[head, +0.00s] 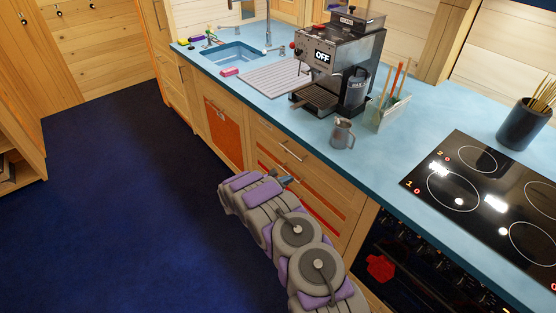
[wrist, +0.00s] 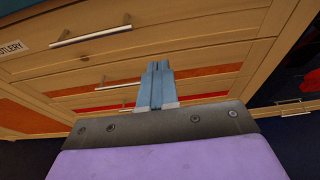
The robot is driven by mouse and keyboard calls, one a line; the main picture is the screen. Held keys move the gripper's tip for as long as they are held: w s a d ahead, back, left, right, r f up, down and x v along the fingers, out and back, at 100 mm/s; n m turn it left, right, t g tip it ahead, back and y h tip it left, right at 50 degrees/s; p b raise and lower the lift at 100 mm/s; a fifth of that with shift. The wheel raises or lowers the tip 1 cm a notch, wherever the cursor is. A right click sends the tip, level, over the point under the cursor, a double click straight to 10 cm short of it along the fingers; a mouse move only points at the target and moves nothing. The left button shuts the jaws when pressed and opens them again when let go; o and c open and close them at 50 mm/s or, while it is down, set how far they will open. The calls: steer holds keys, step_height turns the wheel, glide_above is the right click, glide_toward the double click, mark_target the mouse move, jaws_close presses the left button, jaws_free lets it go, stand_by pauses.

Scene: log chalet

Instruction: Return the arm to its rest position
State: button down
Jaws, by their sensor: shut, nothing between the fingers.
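My gripper (wrist: 157,86) is shut and empty in the wrist view, its two blue fingers pressed together. Wooden drawers fill the background behind it. In the head view my arm reaches up from the bottom edge, bent and folded, and my gripper (head: 286,180) is in front of the drawer fronts below the counter. Its fingers are small and partly hidden there by my wrist. I cannot tell the exact gap between the fingertips and the drawers.
The blue counter (head: 400,150) holds a coffee machine (head: 335,65), a metal jug (head: 342,133), a sink (head: 235,53) and a black hob (head: 490,185). Drawers (head: 290,150) and an oven (head: 420,265) are below. Dark blue floor (head: 120,170) is clear at left.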

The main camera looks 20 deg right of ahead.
steer(key=s+d+r+m+g+y, duration=0.1)
steer(key=s+d+r+m+g, duration=0.15)
steer(key=s+r+m, duration=0.6)
steer(key=s+d+r+m+g+y, duration=0.1)
steer(key=s+r+m+g, duration=0.25)
steer(key=s+r, duration=0.95)
steer(key=s+a+r+m+g+y, duration=0.2)
steer(key=s+a+r+m+y, duration=0.4)
steer(key=s+r, duration=0.6)
steer(key=s+a+m+t+y, duration=0.1)
steer(key=s+a+m+y, duration=0.2)
steer(key=s+a, duration=1.2)
steer(key=s+y, duration=0.2)
steer(key=s, duration=0.2)
steer(key=shift+a+f+m+t+y, duration=0.25)
steer(key=shift+a+m+t+y, duration=0.05)
steer(key=shift+a+y, duration=0.1)
